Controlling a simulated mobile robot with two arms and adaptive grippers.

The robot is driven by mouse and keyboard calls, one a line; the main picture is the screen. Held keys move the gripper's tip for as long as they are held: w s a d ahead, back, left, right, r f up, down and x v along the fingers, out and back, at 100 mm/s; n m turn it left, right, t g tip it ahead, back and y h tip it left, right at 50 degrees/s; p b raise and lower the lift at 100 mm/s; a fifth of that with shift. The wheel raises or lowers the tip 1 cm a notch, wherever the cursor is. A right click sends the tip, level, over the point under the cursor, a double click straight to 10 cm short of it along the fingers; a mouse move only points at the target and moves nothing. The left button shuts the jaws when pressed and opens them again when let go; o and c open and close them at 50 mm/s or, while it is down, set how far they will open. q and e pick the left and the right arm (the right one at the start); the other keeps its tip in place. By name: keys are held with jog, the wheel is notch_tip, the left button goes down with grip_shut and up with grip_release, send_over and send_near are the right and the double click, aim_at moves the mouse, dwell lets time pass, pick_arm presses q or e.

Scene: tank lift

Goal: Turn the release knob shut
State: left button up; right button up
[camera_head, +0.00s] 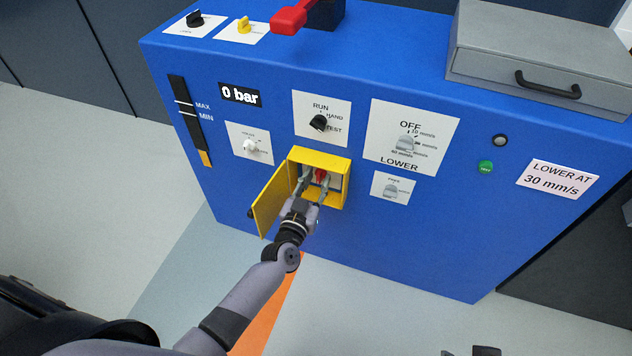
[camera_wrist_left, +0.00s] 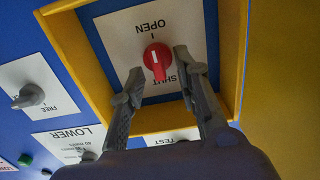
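The red release knob (camera_wrist_left: 157,60) sits on a white plate marked OPEN and SHUT inside a yellow box (camera_head: 343,188). The plate appears upside down in the left wrist view. A white line on the knob runs roughly along the direction of the OPEN tick; which end is the pointer I cannot tell. My left gripper (camera_head: 318,180) reaches into the box. Its fingers (camera_wrist_left: 158,64) are apart, at either side of the knob, the right-hand one in the picture nearer to it. I see no clear grip. My right gripper is not clearly seen; small dark parts show at the bottom edge.
The yellow door (camera_head: 270,202) stands open on the left of the box. Around it on the blue cabinet (camera_head: 400,260) are a RUN selector (camera_head: 319,123), a white knob (camera_head: 250,146) and a LOWER dial (camera_head: 408,144). The display (camera_head: 240,95) reads 0 bar.

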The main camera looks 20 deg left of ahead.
pick_arm(q)
jog(key=shift+c, duration=0.6)
grip_shut()
